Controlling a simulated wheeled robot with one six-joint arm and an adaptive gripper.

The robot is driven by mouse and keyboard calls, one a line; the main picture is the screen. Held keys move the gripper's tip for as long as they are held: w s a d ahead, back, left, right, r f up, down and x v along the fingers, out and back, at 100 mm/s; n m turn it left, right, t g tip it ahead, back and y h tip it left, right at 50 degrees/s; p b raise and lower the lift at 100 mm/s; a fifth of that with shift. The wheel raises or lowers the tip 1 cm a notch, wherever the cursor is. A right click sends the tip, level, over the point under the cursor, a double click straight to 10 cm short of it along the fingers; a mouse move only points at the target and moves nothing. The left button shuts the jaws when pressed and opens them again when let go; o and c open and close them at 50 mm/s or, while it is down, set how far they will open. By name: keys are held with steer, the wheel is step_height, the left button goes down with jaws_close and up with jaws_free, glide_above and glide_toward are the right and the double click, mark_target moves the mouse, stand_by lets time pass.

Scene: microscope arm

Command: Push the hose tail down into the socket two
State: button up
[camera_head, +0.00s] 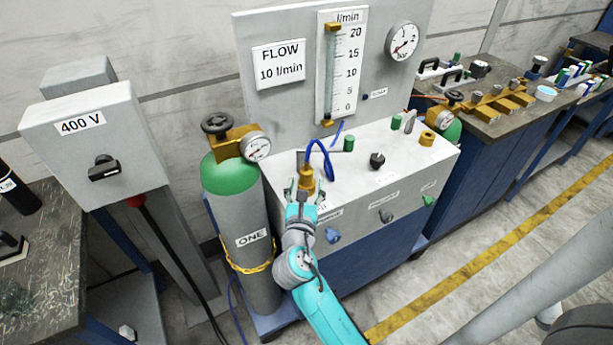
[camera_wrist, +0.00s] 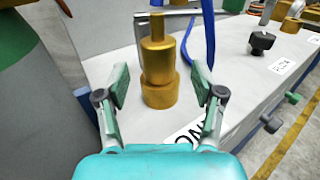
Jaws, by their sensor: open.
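A stepped brass fitting (camera_head: 306,176), which looks like the hose tail, stands upright on the white box top. In the wrist view its narrower body (camera_wrist: 157,58) sits on a wider brass base (camera_wrist: 161,93); I cannot tell how deep it sits. A blue hose (camera_head: 319,146) loops up beside it. My gripper (camera_head: 303,194) is open, with green-padded fingers on either side of the fitting in the wrist view (camera_wrist: 160,84) and gaps showing. A brass ring (camera_head: 427,138) sits at the box's far right; I cannot tell if it is socket two.
A green-topped gas cylinder (camera_head: 253,220) labelled ONE stands close left of my gripper. The flow panel (camera_head: 284,97) rises behind. A black knob (camera_head: 377,160) and small green parts stand on the box top.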

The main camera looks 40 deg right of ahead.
mark_target(306, 181)
steer(key=x, duration=0.3)
steer(key=shift+w+d, duration=0.2)
steer(key=shift+w, duration=0.05)
jaws_close()
